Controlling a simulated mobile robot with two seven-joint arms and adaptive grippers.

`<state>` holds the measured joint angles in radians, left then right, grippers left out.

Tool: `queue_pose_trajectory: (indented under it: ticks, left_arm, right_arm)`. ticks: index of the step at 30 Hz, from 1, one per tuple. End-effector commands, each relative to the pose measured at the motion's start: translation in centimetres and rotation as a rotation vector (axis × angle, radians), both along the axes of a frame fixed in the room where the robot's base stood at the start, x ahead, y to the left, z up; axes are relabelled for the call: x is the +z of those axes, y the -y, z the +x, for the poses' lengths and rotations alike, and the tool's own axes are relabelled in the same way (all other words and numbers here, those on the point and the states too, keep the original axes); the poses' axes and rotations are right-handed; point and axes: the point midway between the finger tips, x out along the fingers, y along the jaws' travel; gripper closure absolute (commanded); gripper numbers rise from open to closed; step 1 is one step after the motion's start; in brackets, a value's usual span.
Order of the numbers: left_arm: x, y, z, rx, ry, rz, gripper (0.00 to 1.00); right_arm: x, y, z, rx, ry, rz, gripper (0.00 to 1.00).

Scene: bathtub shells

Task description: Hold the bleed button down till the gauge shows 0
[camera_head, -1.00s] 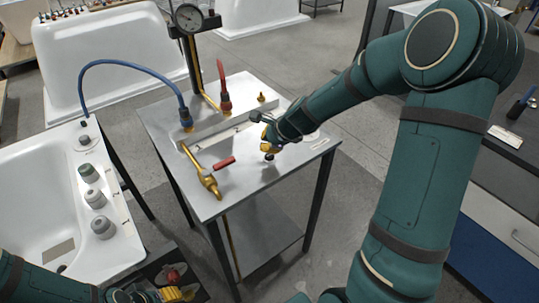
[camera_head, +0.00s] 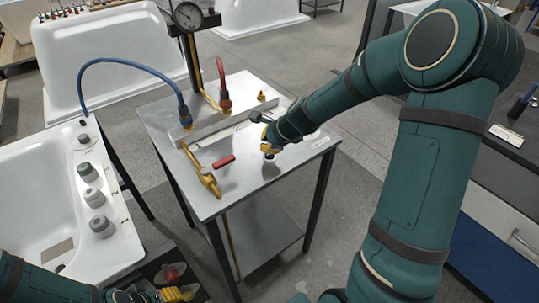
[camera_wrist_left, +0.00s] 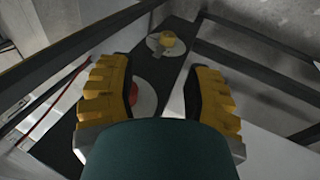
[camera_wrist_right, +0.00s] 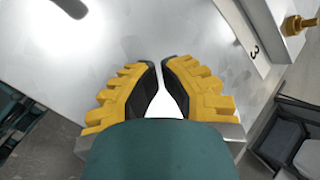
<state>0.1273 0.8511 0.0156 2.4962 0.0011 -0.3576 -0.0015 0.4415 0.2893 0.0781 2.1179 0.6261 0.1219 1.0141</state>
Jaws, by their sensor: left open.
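The round gauge (camera_head: 188,15) stands on a post behind the steel table; its reading is too small to tell. My right gripper (camera_head: 268,153) points down over the table's right part. In the right wrist view (camera_wrist_right: 161,64) its fingertips are nearly together with nothing visible between them. My left gripper (camera_head: 176,294) is low at the front left and open. In the left wrist view a red button (camera_wrist_left: 150,94) on a pale disc shows between its fingers, partly hidden by one. I cannot tell which part is the bleed button.
The steel table (camera_head: 235,190) holds a brass valve (camera_head: 208,180), a red bar (camera_head: 223,161), blue (camera_head: 185,115) and red (camera_head: 224,100) hose ends and a brass fitting (camera_head: 262,96). A white tub (camera_head: 35,215) with several grey caps stands left. The table's front is clear.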

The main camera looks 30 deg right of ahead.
Motion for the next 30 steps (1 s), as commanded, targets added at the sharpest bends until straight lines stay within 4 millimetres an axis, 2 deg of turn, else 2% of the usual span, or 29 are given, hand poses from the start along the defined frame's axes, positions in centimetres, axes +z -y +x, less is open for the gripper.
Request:
queue_pose_trajectory:
  ticks: [30]
  left_arm:
    - [-0.13,0.0,0.0,0.0,0.0,0.0,0.5]
  right_arm:
    - [-0.78,-0.01,-0.01,0.0,-0.001,0.001,1.0]
